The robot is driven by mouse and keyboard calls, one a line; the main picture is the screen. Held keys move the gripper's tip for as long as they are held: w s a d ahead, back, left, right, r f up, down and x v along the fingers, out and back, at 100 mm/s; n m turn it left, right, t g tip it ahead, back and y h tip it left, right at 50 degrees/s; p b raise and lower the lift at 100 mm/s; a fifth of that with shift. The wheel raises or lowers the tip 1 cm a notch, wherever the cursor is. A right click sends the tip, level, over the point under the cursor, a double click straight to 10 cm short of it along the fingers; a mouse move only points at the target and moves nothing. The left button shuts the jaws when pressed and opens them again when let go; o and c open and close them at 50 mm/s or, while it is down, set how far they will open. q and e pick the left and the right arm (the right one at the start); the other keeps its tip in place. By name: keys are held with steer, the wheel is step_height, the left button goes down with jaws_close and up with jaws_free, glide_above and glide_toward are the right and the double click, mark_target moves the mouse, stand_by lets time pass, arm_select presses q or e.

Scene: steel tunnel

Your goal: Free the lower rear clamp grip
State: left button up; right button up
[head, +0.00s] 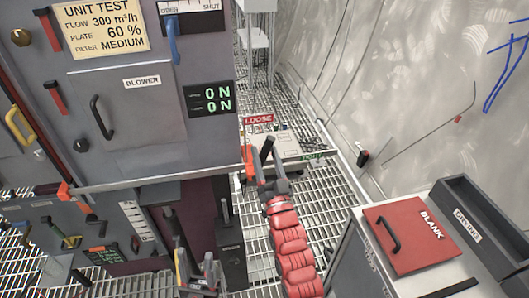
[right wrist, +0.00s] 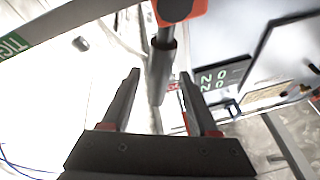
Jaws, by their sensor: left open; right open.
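An orange clamp (head: 248,165) sits at the lower right edge of the grey cabinet. In the right wrist view its orange-red head (right wrist: 180,8) carries a dark cylindrical grip (right wrist: 162,70). My right gripper (head: 265,155) is at this clamp, at the end of the red arm. In the right wrist view its two fingers (right wrist: 160,88) are open, with the grip between them and gaps visible on both sides. My left gripper (head: 196,264) is open and empty, low in front of the cabinet. The clamp's seat is hidden by my right gripper in the head view.
The grey cabinet (head: 150,130) has a blower door, a blue lever (head: 172,42) and a green ON display (head: 210,98). A LOOSE label (head: 258,120) stands behind the right gripper. A red BLANK panel (head: 410,238) and a DRYING tray (head: 480,215) are at right. Grating floor lies between.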

steer(key=v, duration=1.6)
steer(key=shift+s, duration=0.15)
steer(key=shift+f, duration=0.1)
